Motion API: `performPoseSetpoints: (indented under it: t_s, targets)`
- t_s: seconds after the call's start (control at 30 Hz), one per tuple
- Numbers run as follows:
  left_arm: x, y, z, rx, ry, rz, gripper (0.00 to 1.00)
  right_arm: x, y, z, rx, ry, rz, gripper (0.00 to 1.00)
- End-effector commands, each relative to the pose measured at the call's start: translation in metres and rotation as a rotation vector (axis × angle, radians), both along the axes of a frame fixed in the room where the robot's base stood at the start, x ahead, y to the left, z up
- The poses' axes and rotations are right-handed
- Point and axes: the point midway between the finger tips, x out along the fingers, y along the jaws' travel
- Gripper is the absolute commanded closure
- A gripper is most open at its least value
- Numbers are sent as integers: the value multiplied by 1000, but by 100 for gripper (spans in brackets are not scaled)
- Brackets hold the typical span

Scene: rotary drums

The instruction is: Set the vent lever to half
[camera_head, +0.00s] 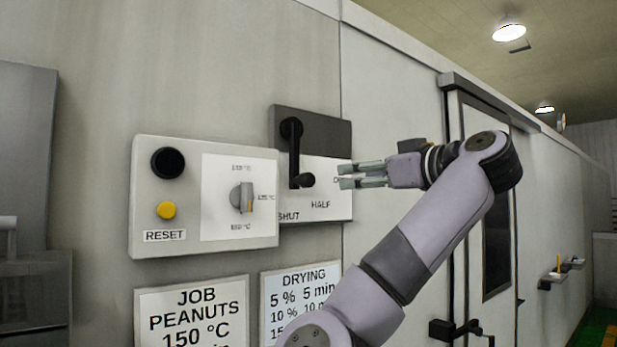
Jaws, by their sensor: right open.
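The vent lever (294,153) is a black handle on a dark and white plate (335,135) on the wall. It hangs almost straight down from its pivot, with its knob (305,180) above and between the SHUT and HALF labels, its arm nearer to SHUT. A third label at the right, starting with O, is mostly hidden by my gripper. My right gripper (346,175) is open and empty, its fingers pointing left toward the knob, with a gap between them in the picture. My left gripper is not in view.
Left of the lever plate, a control box (150,222) carries a black button, a yellow RESET button (166,210) and a grey rotary dial (243,198). JOB (205,297) and DRYING (304,290) signs are below. A door (497,220) is at the right.

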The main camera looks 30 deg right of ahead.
Motion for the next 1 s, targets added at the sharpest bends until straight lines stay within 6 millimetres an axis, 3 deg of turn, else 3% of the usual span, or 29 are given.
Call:
performPoseSetpoints:
  t_s: [0.6,0.8,1.0]
  targets:
    - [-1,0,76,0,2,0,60,129,7,4,2,4,1,51]
    - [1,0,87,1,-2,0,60,151,7,2,1,2,-1,51]
    - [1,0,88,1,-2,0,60,157,8,0,0,1,-1,51]
